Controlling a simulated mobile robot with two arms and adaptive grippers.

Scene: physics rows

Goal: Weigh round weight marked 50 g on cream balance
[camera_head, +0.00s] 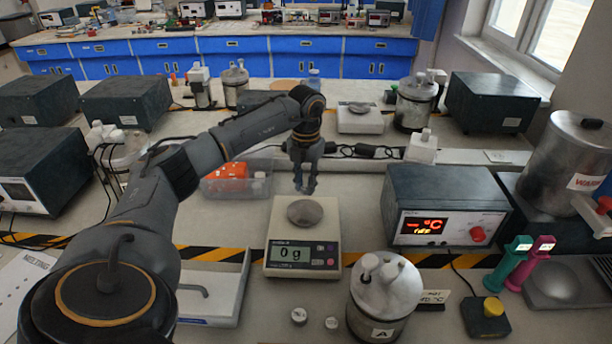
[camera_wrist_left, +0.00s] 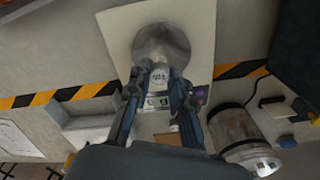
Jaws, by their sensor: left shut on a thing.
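The cream balance (camera_head: 327,250) stands on the bench in the middle of the head view, with a round metal pan on top and a display reading 0 g. It also shows in the wrist view (camera_wrist_left: 200,30). My left gripper (camera_head: 305,188) is above the pan, pointing down. In the wrist view its fingers (camera_wrist_left: 159,70) are shut on a small pale round weight (camera_wrist_left: 158,77), which is apart from the pan. I cannot read its mark. Two small round metal pieces, one (camera_head: 299,317) and another (camera_head: 331,323), lie in front of the balance. My right gripper is not in view.
A lidded metal vessel marked A (camera_head: 382,300) stands right of the small pieces. A heater box with a red display (camera_head: 445,210) is right of the balance. A white tray (camera_head: 232,290) is on the left, and a clear bin with orange contents (camera_head: 258,187) is behind.

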